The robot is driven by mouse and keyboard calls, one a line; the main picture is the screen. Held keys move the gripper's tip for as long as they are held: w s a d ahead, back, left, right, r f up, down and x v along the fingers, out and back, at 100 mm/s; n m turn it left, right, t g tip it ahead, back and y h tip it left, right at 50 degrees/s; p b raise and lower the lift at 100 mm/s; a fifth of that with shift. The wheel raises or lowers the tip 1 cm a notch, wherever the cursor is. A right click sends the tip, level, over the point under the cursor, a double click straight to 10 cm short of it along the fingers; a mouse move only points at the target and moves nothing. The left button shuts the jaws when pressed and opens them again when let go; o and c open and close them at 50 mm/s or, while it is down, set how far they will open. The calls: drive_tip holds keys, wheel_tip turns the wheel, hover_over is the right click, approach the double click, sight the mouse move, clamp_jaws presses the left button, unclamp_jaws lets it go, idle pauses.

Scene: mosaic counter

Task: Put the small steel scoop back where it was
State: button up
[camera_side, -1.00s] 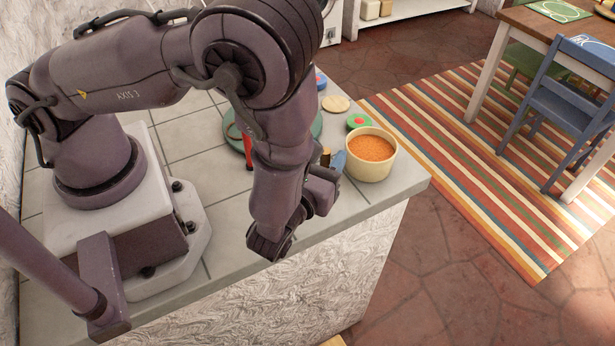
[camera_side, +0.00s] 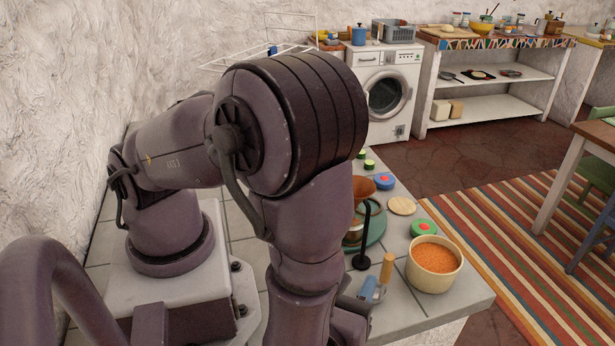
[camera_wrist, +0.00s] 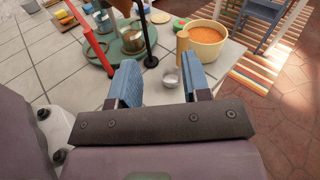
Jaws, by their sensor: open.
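The small steel scoop appears in the wrist view as a little shiny metal cup (camera_wrist: 171,79) on the counter, with an upright wooden handle (camera_wrist: 182,44) that seems to rise from it. In the side view the wooden handle (camera_side: 387,267) shows; I cannot make out the cup there. My gripper (camera_wrist: 160,72) is open, its two blue fingers apart, with the cup beyond and between their tips. In the side view one blue finger of my gripper (camera_side: 369,288) shows left of the handle; my arm hides the rest.
A cream bowl of orange grains (camera_side: 434,284) stands right of the handle, near the counter edge. A red post (camera_wrist: 91,42) stands at left in the wrist view. A green lid (camera_side: 424,228) lies behind the bowl.

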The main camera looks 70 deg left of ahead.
drive_tip(key=s+a+r+n+g+h, duration=0.2)
drive_tip(key=a+r+n+h, duration=0.4)
drive_tip(key=r+n, duration=0.5)
drive_tip(key=s+a+r+n+g+h, duration=0.2)
drive_tip(key=a+r+n+g+h, duration=0.2)
drive_tip(key=r+n, duration=0.7)
drive_tip(key=a+n+h, duration=0.2)
drive_tip(key=n, duration=0.1)
drive_tip(key=shift+a+r+n+h, duration=0.15)
drive_tip(key=shift+a+n+h, duration=0.1)
drive_tip(key=shift+n+h, duration=0.05)
